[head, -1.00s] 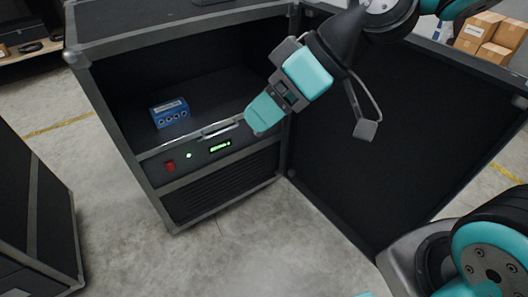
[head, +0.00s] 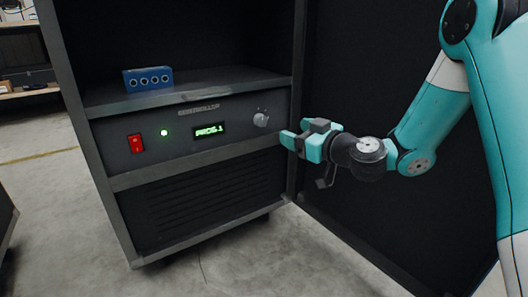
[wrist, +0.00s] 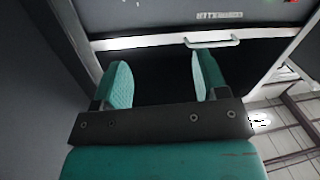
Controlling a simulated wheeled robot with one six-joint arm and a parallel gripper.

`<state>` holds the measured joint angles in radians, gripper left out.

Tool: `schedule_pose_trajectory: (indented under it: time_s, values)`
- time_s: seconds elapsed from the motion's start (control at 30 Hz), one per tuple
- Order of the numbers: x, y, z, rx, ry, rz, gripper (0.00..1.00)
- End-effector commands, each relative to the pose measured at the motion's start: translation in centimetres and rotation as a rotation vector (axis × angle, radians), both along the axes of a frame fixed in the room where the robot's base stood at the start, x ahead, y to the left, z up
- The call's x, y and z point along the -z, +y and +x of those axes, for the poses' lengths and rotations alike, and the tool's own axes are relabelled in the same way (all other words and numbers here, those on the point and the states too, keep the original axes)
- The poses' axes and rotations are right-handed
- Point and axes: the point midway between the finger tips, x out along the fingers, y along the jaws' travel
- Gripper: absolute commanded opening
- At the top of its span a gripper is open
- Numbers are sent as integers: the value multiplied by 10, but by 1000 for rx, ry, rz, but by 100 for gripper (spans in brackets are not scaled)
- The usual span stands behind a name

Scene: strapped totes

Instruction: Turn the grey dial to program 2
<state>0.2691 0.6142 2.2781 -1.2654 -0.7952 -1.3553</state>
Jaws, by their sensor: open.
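The grey dial (head: 261,119) is a small round knob at the right end of the controller panel (head: 230,138), with small marks around it. The green display (head: 209,131) to its left reads PROG.1. My gripper (head: 289,140) is to the right of and a little below the dial in the head view, its fingers pointing left. It is open and looks apart from the dial. In the wrist view both teal fingers of my gripper (wrist: 160,80) are spread with nothing between them. I cannot make out the dial in the wrist view.
A blue box (head: 148,79) stands on the shelf above. The open black door (head: 400,60) stands behind my arm. A handle (wrist: 212,41) shows in the wrist view.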

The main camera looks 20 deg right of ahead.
Motion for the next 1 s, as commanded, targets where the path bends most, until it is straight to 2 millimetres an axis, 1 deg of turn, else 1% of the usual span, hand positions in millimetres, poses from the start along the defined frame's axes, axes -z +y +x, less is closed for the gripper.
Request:
schedule_pose_trajectory:
  time_s: [0.03, 0.13, 0.27, 0.37, 0.47, 0.8, 1.0]
  values:
    - [22, -8, 4, 29, -10, -2, 67]
    - [32, -19, 8, 71, -27, -4, 67]
    - [33, -21, 15, 87, -35, -8, 67]
    - [30, -16, 27, 86, -37, -11, 67]
    - [29, -8, 44, 83, -39, -10, 67]
    - [32, 21, 117, 83, -40, -10, 67]
    - [34, 34, 152, 85, -37, -9, 67]
